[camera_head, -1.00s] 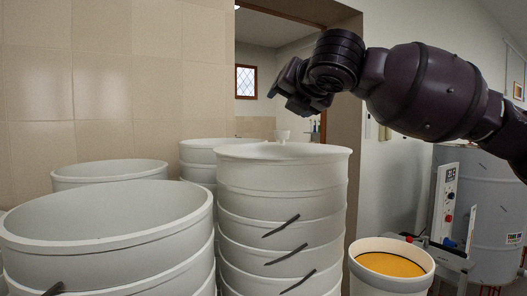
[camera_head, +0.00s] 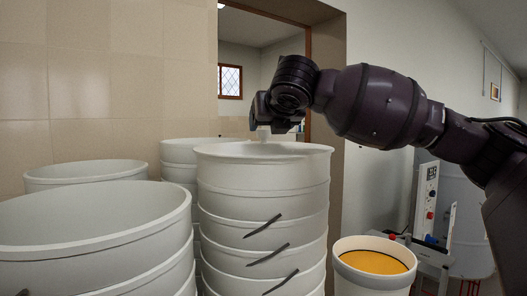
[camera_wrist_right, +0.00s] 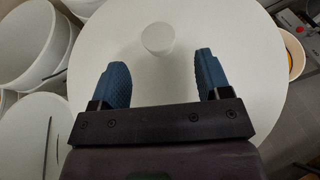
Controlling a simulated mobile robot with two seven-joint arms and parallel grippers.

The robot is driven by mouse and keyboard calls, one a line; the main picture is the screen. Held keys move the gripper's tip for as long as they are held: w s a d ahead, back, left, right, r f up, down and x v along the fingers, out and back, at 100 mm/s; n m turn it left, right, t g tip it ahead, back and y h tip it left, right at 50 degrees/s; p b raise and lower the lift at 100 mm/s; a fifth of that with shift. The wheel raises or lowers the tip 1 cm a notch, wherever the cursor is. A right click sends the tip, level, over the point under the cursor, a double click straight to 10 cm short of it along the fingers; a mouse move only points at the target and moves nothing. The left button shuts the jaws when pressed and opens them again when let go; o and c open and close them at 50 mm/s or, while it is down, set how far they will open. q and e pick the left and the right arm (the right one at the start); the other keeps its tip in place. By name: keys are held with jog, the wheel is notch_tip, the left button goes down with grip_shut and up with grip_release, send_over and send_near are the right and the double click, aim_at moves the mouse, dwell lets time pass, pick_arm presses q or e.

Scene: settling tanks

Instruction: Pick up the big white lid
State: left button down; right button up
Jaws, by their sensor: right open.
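The big white lid (camera_head: 222,150) lies on top of a tall white ribbed tank (camera_head: 262,215) in the middle of the head view. In the right wrist view the lid (camera_wrist_right: 240,120) fills most of the picture, with a round white knob (camera_wrist_right: 158,39) at its centre. My right gripper (camera_head: 268,130) is just above the lid, close to the knob. In the wrist view its two blue fingers (camera_wrist_right: 157,62) are spread apart and empty, with the knob a little beyond the tips, between their lines. The knob is partly hidden by the gripper in the head view. My left gripper is not seen.
A wide open white tank (camera_head: 100,240) stands at the front left, with more white tanks (camera_head: 85,172) behind it. A white bucket of orange-yellow contents (camera_head: 372,262) stands at the lower right. A white control panel (camera_head: 428,195) stands beyond it.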

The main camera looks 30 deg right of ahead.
aim_at(265, 130)
jog(key=x, duration=0.5)
jog(key=c, duration=1.1)
